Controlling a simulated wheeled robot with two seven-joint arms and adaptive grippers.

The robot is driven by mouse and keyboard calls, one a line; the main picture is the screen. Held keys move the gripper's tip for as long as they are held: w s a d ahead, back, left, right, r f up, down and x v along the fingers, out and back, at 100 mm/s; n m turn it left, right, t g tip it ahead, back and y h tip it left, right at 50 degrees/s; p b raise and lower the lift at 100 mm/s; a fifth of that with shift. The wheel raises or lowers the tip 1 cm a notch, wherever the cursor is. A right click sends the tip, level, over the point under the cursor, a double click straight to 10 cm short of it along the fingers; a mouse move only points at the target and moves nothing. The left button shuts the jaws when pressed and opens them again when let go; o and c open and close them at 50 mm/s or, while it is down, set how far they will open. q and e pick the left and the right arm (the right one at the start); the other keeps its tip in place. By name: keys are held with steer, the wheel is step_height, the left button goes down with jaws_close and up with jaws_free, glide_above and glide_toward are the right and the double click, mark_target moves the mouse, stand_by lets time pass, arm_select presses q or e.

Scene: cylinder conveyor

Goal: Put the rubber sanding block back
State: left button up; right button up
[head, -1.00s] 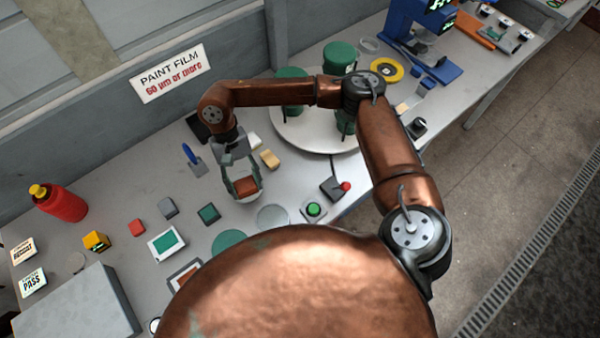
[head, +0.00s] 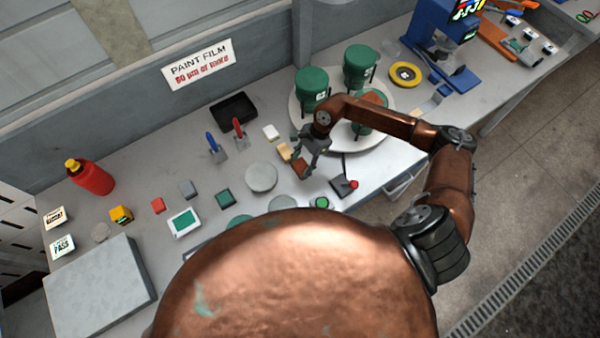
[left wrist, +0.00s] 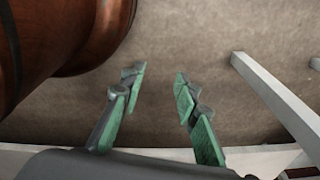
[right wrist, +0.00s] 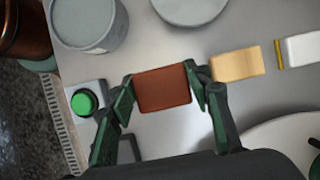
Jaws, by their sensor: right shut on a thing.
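The rubber sanding block, a red-brown block (head: 300,169), is between the fingers of my right gripper (head: 305,163). In the right wrist view the block (right wrist: 163,88) is gripped at its left and right sides by the right gripper (right wrist: 162,90), and bench top shows around it. A tan block (head: 285,151) is close beside the gripper in the head view; in the right wrist view it is just right of the fingers. My left gripper (left wrist: 158,85) is open and empty, with floor between its fingers; it is hidden in the head view.
A white turntable (head: 383,145) with green cups is right of the gripper. A white block (head: 270,132), grey disc (head: 261,177), joystick box (head: 342,188) and green button (head: 321,202) surround it. A black tray (head: 234,110) and two handled tools are behind left.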

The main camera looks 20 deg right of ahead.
mark_target(300, 173)
steer(key=shift+f, duration=1.25)
step_height(300, 173, down, 3)
steer(key=shift+f+p, duration=0.1)
steer(key=shift+p, duration=0.35)
arm_select(q)
steer(key=shift+s+r, duration=0.5)
steer(key=shift+s, duration=0.35)
steer(key=shift+w, duration=0.1)
arm_select(e)
steer(key=shift+f, duration=0.15)
steer(key=o, duration=0.7)
steer(key=shift+f, duration=0.1)
steer(key=shift+c, duration=0.2)
steer(key=o, duration=0.5)
arm_select(q)
steer(key=shift+w+f, duration=0.1)
steer(key=shift+f, duration=0.05)
